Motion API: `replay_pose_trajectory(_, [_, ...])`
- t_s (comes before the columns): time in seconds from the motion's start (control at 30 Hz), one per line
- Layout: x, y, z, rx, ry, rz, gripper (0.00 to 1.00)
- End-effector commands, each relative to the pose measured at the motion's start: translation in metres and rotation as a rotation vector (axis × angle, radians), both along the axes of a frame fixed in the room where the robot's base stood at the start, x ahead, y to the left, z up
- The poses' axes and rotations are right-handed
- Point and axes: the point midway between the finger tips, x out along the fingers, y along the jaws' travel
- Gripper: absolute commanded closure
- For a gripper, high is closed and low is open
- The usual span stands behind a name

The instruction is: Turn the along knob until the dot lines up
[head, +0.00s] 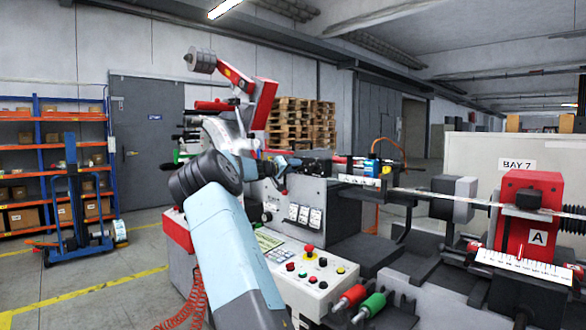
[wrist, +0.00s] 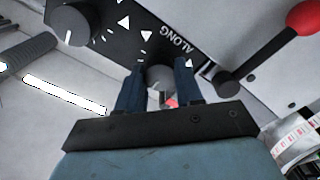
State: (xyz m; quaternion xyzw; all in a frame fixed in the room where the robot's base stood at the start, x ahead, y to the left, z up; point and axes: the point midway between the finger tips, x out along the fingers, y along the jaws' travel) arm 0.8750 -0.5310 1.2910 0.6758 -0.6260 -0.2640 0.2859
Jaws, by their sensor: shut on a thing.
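The along knob (wrist: 159,78) is a dark grey round knob under the white word ALONG on a black panel (wrist: 165,22) in the wrist view. My gripper (wrist: 158,85) has one dark blue finger on each side of the knob and is shut on it. A small red patch shows just below the knob, between the fingers; I cannot tell whether it is the dot. White triangle marks lie on the panel beside the knob. In the head view my gripper (head: 280,165) is at the machine's upper panel, and the knob is hidden there.
Another dark knob (wrist: 70,26) is at the upper left of the wrist view. A red-tipped lever (wrist: 303,17) juts out at the right.

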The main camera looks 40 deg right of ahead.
Motion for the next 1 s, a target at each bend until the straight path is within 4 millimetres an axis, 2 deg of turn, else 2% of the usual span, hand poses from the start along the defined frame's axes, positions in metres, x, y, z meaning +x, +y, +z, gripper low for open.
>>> replay_pose_trajectory(0.37, [0.002, 0.0012, -0.0029, -0.012, 0.195, 0.003, 0.95])
replay_pose_trajectory(1.0, [0.0028, 0.0019, -0.0046, -0.059, 0.797, 0.005, 0.95])
